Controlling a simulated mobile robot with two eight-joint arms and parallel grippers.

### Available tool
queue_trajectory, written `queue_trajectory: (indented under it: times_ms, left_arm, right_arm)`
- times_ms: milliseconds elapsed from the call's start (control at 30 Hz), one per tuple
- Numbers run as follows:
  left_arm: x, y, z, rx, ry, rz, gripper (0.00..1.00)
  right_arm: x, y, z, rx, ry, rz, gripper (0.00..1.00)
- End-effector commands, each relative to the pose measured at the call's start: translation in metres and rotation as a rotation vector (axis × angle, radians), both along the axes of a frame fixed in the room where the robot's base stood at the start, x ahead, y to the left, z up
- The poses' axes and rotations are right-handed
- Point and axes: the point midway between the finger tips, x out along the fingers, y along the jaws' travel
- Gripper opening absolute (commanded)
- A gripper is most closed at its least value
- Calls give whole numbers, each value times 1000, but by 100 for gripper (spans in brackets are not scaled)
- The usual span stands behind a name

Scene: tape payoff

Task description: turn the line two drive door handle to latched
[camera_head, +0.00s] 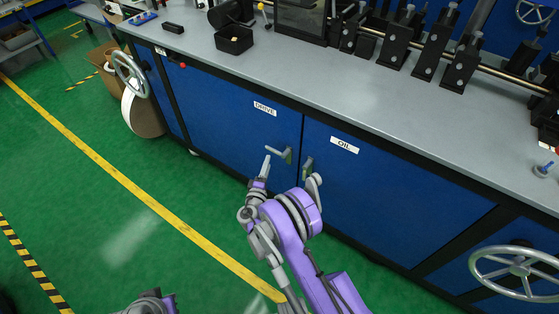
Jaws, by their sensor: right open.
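The door labelled DRIVE (235,118) is a flat blue panel and looks closed. Its handle (287,155) sits near the door's right edge, a small grey-green lever pointing left and slightly up. My right gripper (265,167) is just left of and below this handle, with a grey finger close to the lever. It is open; whether it touches the lever I cannot tell. My purple wrist hides part of the space under the handle. My left gripper is out of view; only a piece of my left arm shows at the bottom edge.
Handwheels stand out at the left (130,74) and lower right (518,270). The grey worktop (330,95) overhangs above. Green floor (90,190) is clear at left.

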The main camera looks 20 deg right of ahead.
Motion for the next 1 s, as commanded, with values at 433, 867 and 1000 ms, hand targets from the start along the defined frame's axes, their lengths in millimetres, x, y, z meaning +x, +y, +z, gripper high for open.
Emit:
queue_trajectory:
  times_ms: [433,867,1000]
  left_arm:
    - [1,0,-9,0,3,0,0]
    - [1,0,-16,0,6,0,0]
    - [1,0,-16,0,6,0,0]
  right_arm:
    - [32,-9,-22,-52,-16,24,50]
    - [89,-42,-22,-50,-16,25,50]
    - [93,-44,-21,-50,-16,26,50]
